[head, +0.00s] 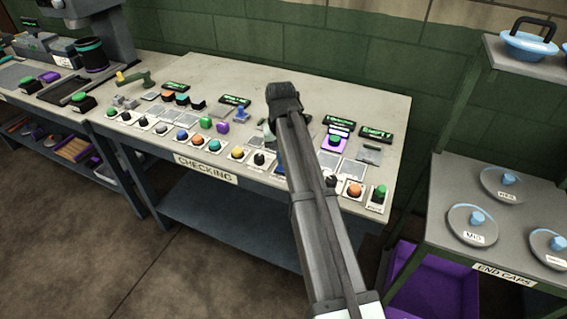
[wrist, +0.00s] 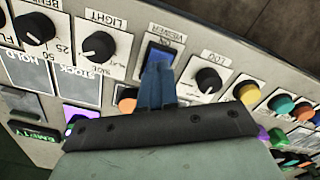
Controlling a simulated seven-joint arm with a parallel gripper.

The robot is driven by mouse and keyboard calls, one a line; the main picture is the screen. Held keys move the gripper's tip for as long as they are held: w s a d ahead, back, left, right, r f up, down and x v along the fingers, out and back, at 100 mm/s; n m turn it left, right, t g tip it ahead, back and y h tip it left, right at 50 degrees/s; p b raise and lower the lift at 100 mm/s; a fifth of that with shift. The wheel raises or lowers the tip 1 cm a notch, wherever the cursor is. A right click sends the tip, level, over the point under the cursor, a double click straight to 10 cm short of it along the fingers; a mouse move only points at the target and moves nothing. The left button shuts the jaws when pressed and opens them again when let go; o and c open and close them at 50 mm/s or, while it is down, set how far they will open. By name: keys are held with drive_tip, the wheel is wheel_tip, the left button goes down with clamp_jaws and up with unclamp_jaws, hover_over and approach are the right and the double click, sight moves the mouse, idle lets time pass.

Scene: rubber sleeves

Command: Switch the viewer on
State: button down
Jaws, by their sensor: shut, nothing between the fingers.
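The viewer switch (wrist: 163,58) is a blue rocker in a dark frame on a white plate, labelled VIEWER, in the upper middle of the wrist view. My gripper (wrist: 156,72) is shut and empty, its blue fingertips over the lower part of the rocker in the picture. I cannot tell whether they touch it or which way the rocker is tilted. In the head view my arm crosses the right half of the checking bench (head: 237,83) and hides the fingers; a sliver of blue shows beside it, near the bench's front edge.
The LIGHT knob (wrist: 98,46) and the LOG knob (wrist: 207,80) flank the switch closely. Several coloured buttons and knobs line the bench front. A shelf rack (head: 440,228) with end caps stands at the right. The rear of the bench is clear.

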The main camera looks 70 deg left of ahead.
wheel_tip(320, 180, up, 6)
drive_tip(key=shift+f, duration=0.25)
idle(0.5)
idle(0.4)
